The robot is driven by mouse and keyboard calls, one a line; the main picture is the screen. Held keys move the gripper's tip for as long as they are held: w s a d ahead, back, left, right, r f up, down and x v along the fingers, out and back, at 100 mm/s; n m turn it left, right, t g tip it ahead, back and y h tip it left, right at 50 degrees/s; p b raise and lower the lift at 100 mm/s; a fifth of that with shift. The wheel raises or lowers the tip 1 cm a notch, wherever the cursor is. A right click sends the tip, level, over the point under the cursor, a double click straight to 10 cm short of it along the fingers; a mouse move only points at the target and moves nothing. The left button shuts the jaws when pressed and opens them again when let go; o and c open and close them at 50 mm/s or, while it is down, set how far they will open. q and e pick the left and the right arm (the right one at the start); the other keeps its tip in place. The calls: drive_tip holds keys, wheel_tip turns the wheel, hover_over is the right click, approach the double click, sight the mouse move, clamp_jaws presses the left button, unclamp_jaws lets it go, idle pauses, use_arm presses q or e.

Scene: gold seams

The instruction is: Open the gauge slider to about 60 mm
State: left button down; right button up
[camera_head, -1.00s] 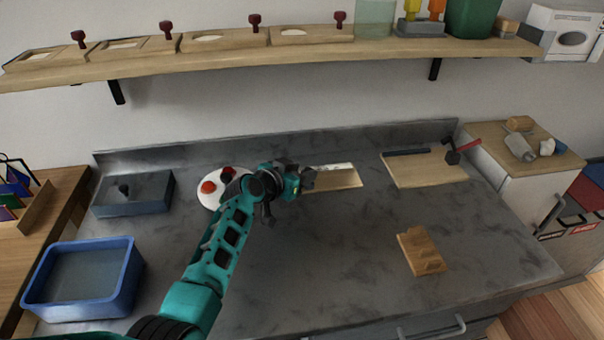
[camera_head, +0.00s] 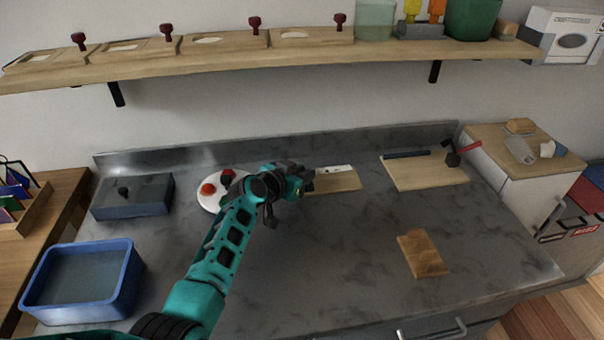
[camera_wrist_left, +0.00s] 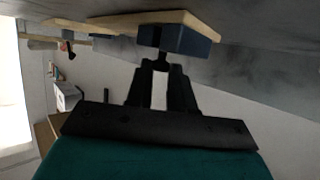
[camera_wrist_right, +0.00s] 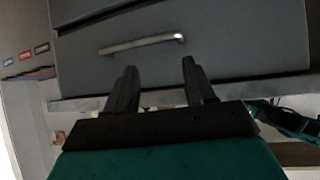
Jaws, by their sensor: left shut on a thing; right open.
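The gauge is a light wooden board (camera_head: 338,183) near the back middle of the worktop, with a pale strip along its far edge. My left gripper (camera_head: 306,181) is at the board's left end and covers part of it. In the left wrist view, a dark blue block (camera_wrist_left: 190,41) sits on the wooden board (camera_wrist_left: 110,22), and my left gripper (camera_wrist_left: 162,64) is shut on a small dark knob (camera_wrist_left: 163,53) at this block, which looks like the slider. The scale marks cannot be read. My right gripper (camera_wrist_right: 160,78) is open and empty before a grey drawer front (camera_wrist_right: 220,35).
A white round plate (camera_head: 207,203) with red and dark pieces stands left of my left gripper. A blue tub (camera_head: 85,285), a dark box (camera_head: 132,197), a board with a dark bar (camera_head: 428,172) and a wooden block (camera_head: 422,254) stand around. The front middle is clear.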

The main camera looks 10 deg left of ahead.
idle(0.3)
use_arm(q)
drive_tip(key=d, duration=0.1)
drive_tip(key=w+d, duration=0.1)
drive_tip(key=d, duration=0.1)
drive_tip(key=w+d+b, duration=0.1)
drive_tip(key=shift+d, duration=0.3)
drive_tip(key=c, duration=1)
unclamp_jaws()
drive_tip(key=shift+s+a+r+p, duration=0.25)
drive_tip(key=shift+s+p, duration=0.1)
drive_tip(key=shift+s, duration=0.1)
drive_tip(key=p+v, duration=0.2)
drive_tip(key=v, duration=0.9)
drive_tip(key=shift+s+a, duration=0.1)
drive_tip(key=shift+s, duration=0.3)
